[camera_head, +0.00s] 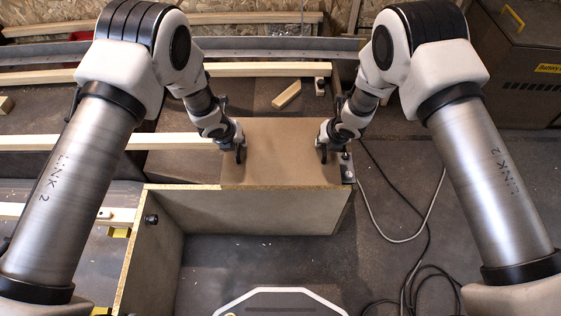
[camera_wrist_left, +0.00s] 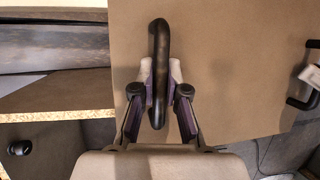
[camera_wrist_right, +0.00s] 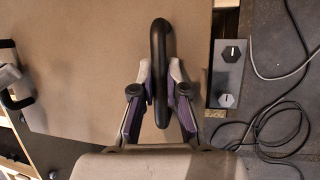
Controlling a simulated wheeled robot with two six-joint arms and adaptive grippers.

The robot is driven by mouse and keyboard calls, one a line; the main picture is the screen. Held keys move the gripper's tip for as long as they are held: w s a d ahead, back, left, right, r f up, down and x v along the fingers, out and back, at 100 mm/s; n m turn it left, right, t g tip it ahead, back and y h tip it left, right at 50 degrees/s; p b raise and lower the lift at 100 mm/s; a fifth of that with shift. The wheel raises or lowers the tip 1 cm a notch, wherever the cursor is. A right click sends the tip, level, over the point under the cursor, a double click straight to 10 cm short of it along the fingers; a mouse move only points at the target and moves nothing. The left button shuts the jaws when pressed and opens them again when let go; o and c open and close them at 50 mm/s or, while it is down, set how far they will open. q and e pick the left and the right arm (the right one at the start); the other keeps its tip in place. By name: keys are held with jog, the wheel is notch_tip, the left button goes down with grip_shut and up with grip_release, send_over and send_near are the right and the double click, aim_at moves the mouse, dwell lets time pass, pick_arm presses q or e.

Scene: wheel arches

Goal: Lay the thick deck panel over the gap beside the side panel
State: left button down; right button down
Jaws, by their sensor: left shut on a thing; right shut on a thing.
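The thick deck panel (camera_head: 280,150) is a flat brown board between my two grippers in the head view. It fills much of the left wrist view (camera_wrist_left: 220,70) and the right wrist view (camera_wrist_right: 90,70). My left gripper (camera_head: 240,147) is shut on a black handle (camera_wrist_left: 158,70) at the panel's left side. My right gripper (camera_head: 322,147) is shut on the matching black handle (camera_wrist_right: 158,70) at its right side. The side panel (camera_head: 250,210) is a grey-brown board with a raw chipboard edge, standing upright just in front of the deck panel. Whether the deck panel touches its support is unclear.
Pale wooden beams (camera_head: 180,141) run to the left. A small wood block (camera_head: 287,95) lies behind the deck panel. Loose cables (camera_head: 415,285) lie on the floor at right.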

aim_at(321, 151)
pick_arm(q)
jog(key=shift+a+f, duration=0.1)
